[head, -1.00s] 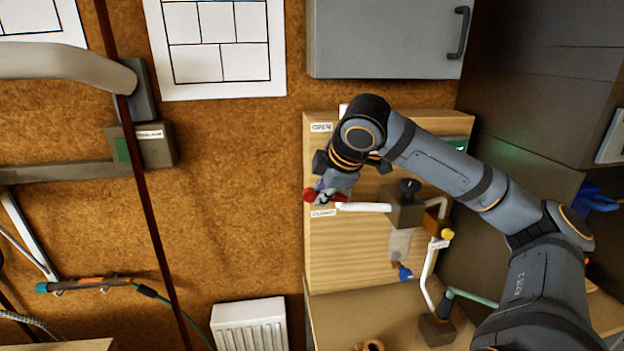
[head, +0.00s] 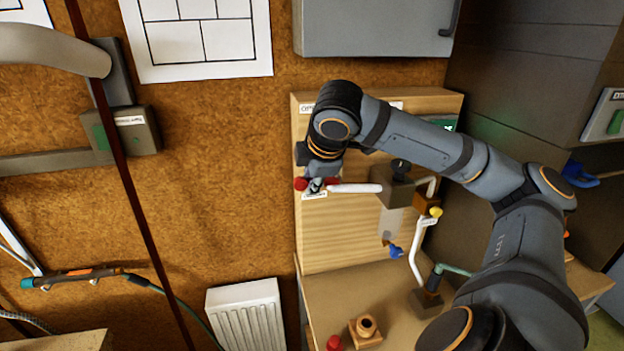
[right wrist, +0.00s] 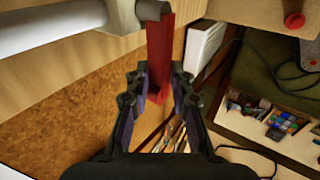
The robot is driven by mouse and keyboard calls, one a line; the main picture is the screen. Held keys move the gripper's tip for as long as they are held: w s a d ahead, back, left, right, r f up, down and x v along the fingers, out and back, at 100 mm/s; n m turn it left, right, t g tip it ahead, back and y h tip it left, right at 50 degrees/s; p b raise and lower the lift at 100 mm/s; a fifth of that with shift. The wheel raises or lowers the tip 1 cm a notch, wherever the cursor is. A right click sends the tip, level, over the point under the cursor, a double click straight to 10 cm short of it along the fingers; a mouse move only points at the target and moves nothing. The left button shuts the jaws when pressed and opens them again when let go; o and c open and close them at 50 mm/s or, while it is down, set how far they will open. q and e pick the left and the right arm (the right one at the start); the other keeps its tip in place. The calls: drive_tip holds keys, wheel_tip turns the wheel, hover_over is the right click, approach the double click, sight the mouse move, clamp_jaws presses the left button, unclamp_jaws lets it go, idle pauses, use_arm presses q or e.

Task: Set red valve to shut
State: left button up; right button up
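The red valve handle (head: 301,184) is on the wooden panel at the left end of the white pipe (head: 355,188). In the head view it lies roughly level, just above the lower label (head: 315,196). My right gripper (head: 317,185) is at the handle and covers its middle; red shows on both sides. In the right wrist view the red handle (right wrist: 160,50) runs between the two fingers of my right gripper (right wrist: 158,82). The fingers stand apart, with a narrow gap beside the handle. My left gripper is not in view.
The wooden panel (head: 340,240) also carries an upper label (head: 307,107), a black knob (head: 401,165), a yellow knob (head: 436,212) and a blue handle (head: 396,252). A grey cabinet (head: 375,28) hangs above. A white radiator (head: 245,312) stands at lower left.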

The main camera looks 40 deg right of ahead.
drive_tip(key=v, duration=1.2)
idle(0.6)
